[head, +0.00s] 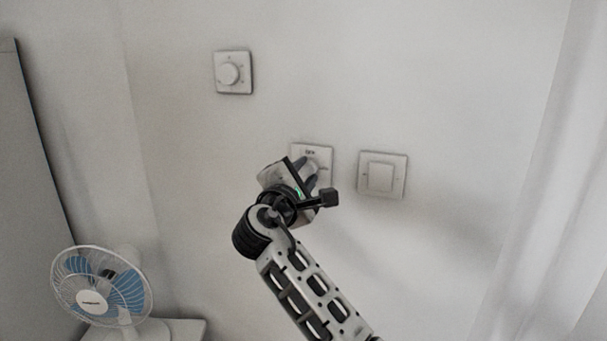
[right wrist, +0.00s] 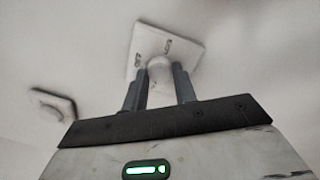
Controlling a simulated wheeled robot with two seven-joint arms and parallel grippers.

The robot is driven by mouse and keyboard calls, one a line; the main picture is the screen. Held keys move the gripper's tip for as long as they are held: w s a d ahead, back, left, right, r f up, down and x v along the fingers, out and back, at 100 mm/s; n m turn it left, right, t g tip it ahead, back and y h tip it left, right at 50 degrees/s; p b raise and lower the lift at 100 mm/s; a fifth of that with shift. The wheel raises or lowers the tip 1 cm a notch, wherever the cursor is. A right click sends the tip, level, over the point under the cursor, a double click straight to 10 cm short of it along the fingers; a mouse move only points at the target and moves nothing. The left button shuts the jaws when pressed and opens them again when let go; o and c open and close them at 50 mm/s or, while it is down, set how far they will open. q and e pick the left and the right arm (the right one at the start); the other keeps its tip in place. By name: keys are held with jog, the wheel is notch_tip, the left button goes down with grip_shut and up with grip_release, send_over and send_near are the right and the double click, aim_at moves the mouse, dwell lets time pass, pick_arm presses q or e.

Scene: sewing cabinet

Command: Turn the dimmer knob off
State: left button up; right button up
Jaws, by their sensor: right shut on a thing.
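The dimmer plate (head: 322,153) is a small white square with dark print along its top, at the middle of the wall. My right gripper (head: 312,172) is at the plate and hides most of its knob. In the right wrist view the plate (right wrist: 185,47) shows tilted, and its pale round knob (right wrist: 158,63) lies between the two grey fingers. The right gripper (right wrist: 162,74) is shut on the knob. The knob's pointer and exact setting cannot be made out. My left gripper is not in view.
A square switch plate (head: 381,176) is to the right of the dimmer. Another plate with a round knob (head: 230,74) is higher on the left. A blue-bladed fan (head: 97,287) stands at lower left. A pale curtain (head: 535,190) hangs at the right. The wall between is bare.

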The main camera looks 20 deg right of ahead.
jog(key=n, duration=0.7)
jog(key=shift+r+n+y, duration=0.1)
jog(key=shift+n+y, duration=0.3)
jog(key=n, duration=0.6)
jog(key=shift+s+d, duration=0.1)
jog(key=shift+n, duration=0.4)
jog(key=o, duration=1)
jog(key=shift+c, duration=0.2)
jog(key=b+v, duration=0.2)
jog(key=v, duration=1.4)
jog(key=shift+r, duration=0.3)
